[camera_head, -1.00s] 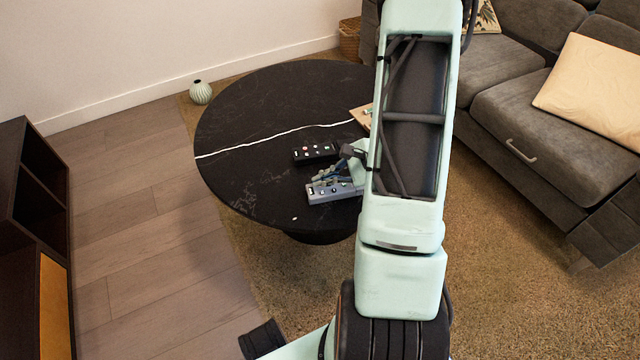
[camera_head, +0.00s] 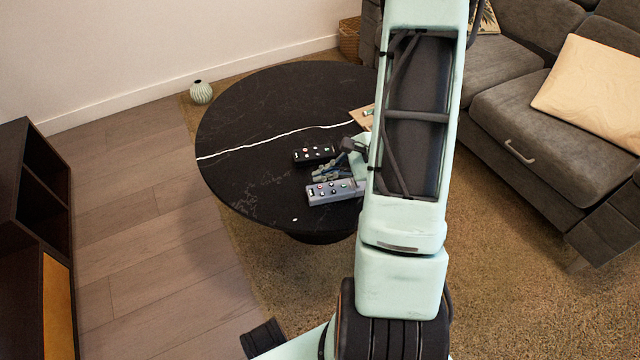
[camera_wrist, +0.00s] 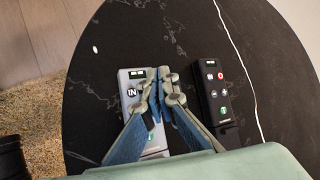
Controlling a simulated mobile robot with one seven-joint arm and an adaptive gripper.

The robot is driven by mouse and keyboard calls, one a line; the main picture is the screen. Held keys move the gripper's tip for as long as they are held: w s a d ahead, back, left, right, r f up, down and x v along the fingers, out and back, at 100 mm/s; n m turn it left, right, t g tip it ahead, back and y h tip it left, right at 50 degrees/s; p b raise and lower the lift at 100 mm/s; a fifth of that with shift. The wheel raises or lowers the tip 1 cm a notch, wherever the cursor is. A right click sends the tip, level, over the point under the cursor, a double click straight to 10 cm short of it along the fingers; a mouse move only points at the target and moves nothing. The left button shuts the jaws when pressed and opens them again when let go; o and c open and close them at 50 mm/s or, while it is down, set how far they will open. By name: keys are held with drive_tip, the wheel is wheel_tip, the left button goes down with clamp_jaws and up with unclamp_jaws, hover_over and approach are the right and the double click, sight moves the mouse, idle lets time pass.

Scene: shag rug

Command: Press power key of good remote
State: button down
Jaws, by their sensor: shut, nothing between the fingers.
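A grey remote (camera_head: 331,191) lies on the round black table near its front edge. A black remote (camera_head: 314,153) lies behind it. In the wrist view the grey remote (camera_wrist: 137,76) is at left, partly hidden by a finger; an "IN" key and a green key show. The black remote (camera_wrist: 211,90) is at right, with a red ring-marked key and several others in view. My gripper (camera_wrist: 163,78) is shut and empty. Its tips appear over the gap between the remotes, closer to the grey one; their height is hard to tell. In the head view my gripper (camera_head: 320,172) is partly hidden by my arm.
The round table (camera_head: 250,110) has white veins and clear room at left and back. A light-coloured item (camera_head: 362,116) lies at its right, partly behind my arm. A grey sofa (camera_head: 520,110) stands at right, a vase (camera_head: 201,92) behind left, a dark cabinet (camera_head: 35,200) at left.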

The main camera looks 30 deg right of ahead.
sight(323, 188)
drive_tip(key=shift+r+p, duration=1.05)
drive_tip(key=shift+r, duration=0.9)
